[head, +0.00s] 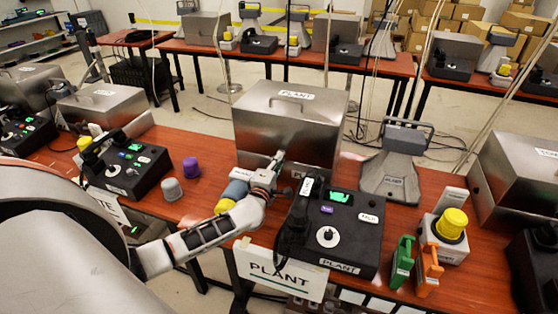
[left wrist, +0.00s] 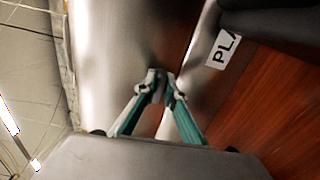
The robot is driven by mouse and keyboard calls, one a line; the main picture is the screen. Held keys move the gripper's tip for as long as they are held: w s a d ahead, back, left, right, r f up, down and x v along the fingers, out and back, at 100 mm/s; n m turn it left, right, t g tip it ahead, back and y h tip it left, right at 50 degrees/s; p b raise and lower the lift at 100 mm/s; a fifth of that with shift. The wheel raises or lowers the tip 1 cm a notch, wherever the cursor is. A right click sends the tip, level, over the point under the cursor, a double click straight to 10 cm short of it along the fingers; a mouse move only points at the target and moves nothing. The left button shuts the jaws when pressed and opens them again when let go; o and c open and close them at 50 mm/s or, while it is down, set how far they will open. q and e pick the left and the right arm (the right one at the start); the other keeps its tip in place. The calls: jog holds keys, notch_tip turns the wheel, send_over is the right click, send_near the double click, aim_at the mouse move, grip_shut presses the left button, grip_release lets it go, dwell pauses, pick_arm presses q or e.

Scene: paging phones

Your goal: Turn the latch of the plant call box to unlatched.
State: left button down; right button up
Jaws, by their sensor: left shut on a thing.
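The plant call box is a closed brushed-metal box (head: 290,128) with a PLANT label on its lid, in the middle of the head view. Its metal front also fills the upper middle of the left wrist view (left wrist: 120,45). My left gripper (head: 278,160) is at the lower front of this box, its fingers reaching up to the metal. In the left wrist view its two teal-sided fingers (left wrist: 161,84) close together on a small metal piece at the box front, which looks like the latch. The fingertips mostly cover the latch, so its angle cannot be told. My right gripper is not in view.
A black PLANT console (head: 330,238) with a handset stands just right of my left gripper. Grey and purple knobs (head: 191,167) stand to the left.

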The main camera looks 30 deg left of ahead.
pick_arm(q)
jog(key=shift+d+m, duration=0.1)
jog(key=shift+m, duration=0.2)
dwell(0.4)
jog(key=c, duration=2.1)
grip_release()
jog(key=shift+s, duration=0.2)
jog(key=v, duration=1.1)
jog(key=shift+s+d, duration=0.15)
jog(key=shift+s, duration=0.15)
